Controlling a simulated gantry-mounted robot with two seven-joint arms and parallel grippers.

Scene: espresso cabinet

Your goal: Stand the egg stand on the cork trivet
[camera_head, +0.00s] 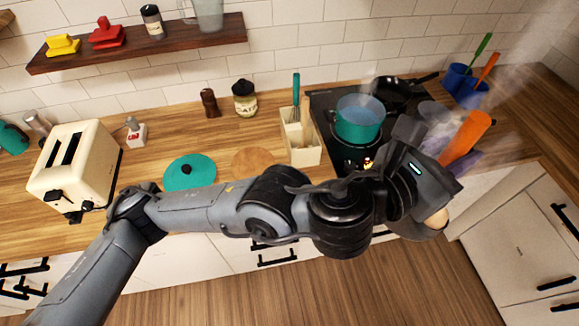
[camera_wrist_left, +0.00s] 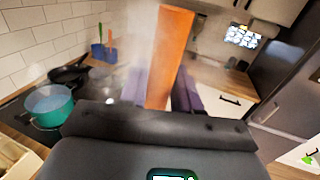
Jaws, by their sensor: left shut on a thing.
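My left gripper (camera_head: 452,150) reaches across to the right, in front of the stove. It is shut on a tall plain orange piece, which I take to be the egg stand (camera_head: 468,134). The orange piece tilts up to the right in the head view. In the left wrist view the egg stand (camera_wrist_left: 168,60) rises between the two purple fingers (camera_wrist_left: 162,92). The round tan cork trivet (camera_head: 256,161) lies flat on the counter, well left of the gripper. My left arm hides its front edge. Its visible top is bare. My right gripper is not in view.
A teal lid (camera_head: 190,172) lies left of the trivet, and a cream utensil box (camera_head: 302,150) stands right of it. A steaming teal pot (camera_head: 359,122) and a black pan (camera_head: 398,92) are on the stove. Blue cups (camera_head: 458,80) stand at the back right.

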